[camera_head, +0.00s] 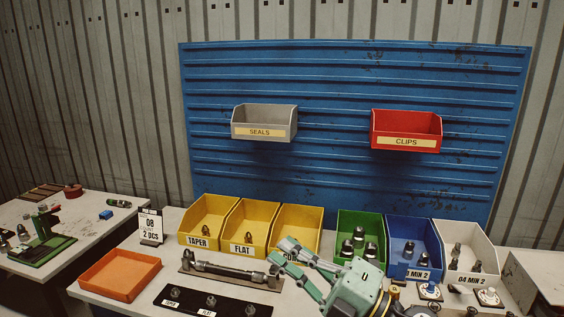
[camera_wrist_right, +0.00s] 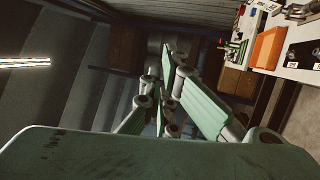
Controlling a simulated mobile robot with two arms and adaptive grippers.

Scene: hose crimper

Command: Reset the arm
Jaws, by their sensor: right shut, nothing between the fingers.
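My right gripper (camera_head: 282,250) shows at the lower middle of the head view, pale green, its arm coming in from the lower right. Its fingers point left and, in the picture, reach the right end of the hose piece (camera_head: 222,270); I cannot tell any contact. In the right wrist view the gripper (camera_wrist_right: 166,55) is seen along its fingers, with nothing between them. It is shut and empty. The hose piece, with metal end fittings, lies on a brown holder (camera_head: 205,278). My left gripper is not in view.
Yellow (camera_head: 250,252), green (camera_head: 345,252), blue (camera_head: 422,277) and white bins (camera_head: 490,262) line the bench's back. An orange tray (camera_head: 120,274) and black fitting strip (camera_head: 232,307) lie in front. Grey (camera_head: 264,110) and red bins (camera_head: 405,118) hang on the blue panel (camera_head: 330,85).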

